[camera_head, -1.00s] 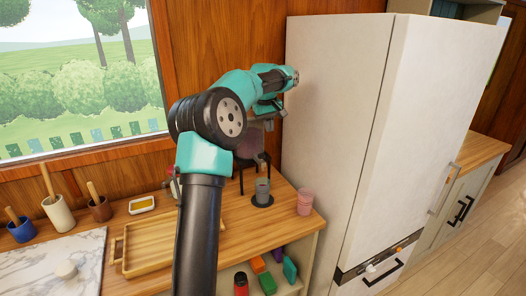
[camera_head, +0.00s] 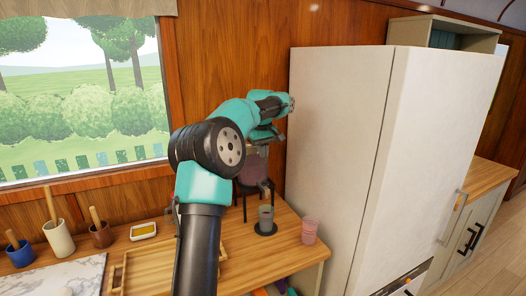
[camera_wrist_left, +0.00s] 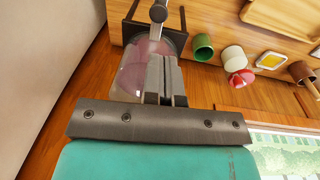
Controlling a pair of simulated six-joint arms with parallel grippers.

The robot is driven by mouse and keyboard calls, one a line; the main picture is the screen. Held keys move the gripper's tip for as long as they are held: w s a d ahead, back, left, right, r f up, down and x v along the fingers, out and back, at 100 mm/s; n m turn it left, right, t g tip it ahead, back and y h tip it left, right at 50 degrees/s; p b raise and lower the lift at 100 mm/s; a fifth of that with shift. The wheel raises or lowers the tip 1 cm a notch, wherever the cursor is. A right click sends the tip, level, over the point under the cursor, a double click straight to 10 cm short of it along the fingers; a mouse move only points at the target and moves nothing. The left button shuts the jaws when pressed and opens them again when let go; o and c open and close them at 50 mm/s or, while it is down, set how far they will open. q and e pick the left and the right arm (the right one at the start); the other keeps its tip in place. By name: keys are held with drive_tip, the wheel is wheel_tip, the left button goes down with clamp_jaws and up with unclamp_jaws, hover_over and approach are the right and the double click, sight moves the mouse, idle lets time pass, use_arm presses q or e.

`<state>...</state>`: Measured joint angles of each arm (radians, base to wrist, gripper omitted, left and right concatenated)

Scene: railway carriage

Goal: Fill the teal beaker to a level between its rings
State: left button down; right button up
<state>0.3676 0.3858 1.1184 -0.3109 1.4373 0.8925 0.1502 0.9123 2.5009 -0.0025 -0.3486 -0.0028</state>
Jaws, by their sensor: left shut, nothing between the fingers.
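A small grey-teal beaker (camera_head: 265,214) stands upright on a round black base (camera_head: 265,229) on the wooden counter. Its rings and liquid level are too small to make out. Above it is a dispenser with a pinkish, see-through tank (camera_head: 256,168) on a dark stand, its grey tap (camera_head: 265,185) over the beaker. The tank (camera_wrist_left: 135,72) and the grey tap (camera_wrist_left: 158,13) also show in the left wrist view. My left gripper (camera_head: 268,146) is shut and empty beside the tank's upper part; its fingers (camera_wrist_left: 164,62) overlap the tank in the wrist view. My right gripper is not in view.
A pink cup (camera_head: 309,231) stands right of the beaker, close to the tall white fridge (camera_head: 335,150). A wooden tray (camera_head: 150,270), a yellow-filled dish (camera_head: 143,231) and several pots with wooden handles are at the left. The wall and window are behind.

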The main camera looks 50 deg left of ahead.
sight(265, 183)
use_arm(q)
drive_tip(key=f, duration=1.1)
drive_tip(key=shift+w+a, duration=0.1)
drive_tip(key=shift+w, duration=0.3)
drive_tip(key=shift+f, duration=1.35)
wheel_tip(265, 183, up, 15)
drive_tip(key=s, duration=0.1)
drive_tip(key=shift+r, duration=0.1)
